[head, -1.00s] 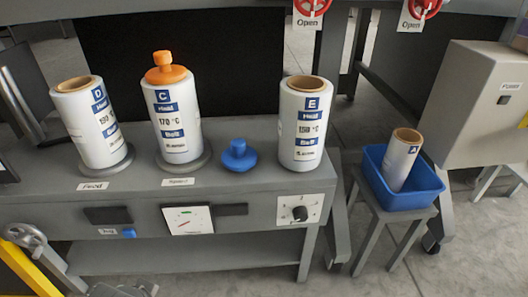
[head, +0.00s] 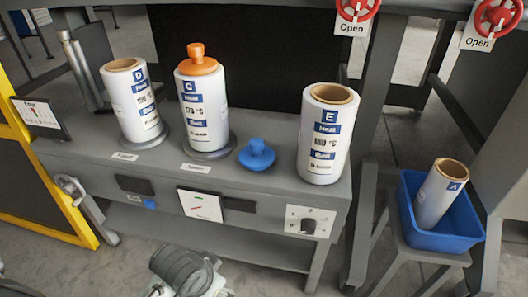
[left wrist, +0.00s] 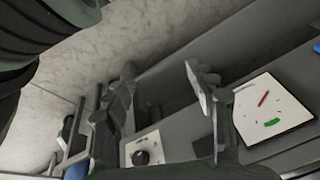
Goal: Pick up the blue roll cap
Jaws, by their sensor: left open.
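The blue roll cap (head: 257,154) sits on the grey bench top, knob up, between the roll marked C (head: 203,105) and the roll marked E (head: 327,133). Nothing touches it. An orange cap (head: 196,60) sits on top of roll C. In the head view part of my left arm (head: 185,272) shows low in front of the bench, with its fingers out of sight. In the left wrist view my left gripper (left wrist: 165,100) is open and empty, in front of the bench's panel face. The blue roll cap is not clearly seen there. My right gripper is not in view.
The roll marked D (head: 132,103) stands at the bench's left. A blue bin (head: 443,238) with the roll marked A (head: 440,193) is on a stool at the right. The bench front carries a gauge card (head: 201,206) and a knob panel (head: 309,222). Bench top before the cap is clear.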

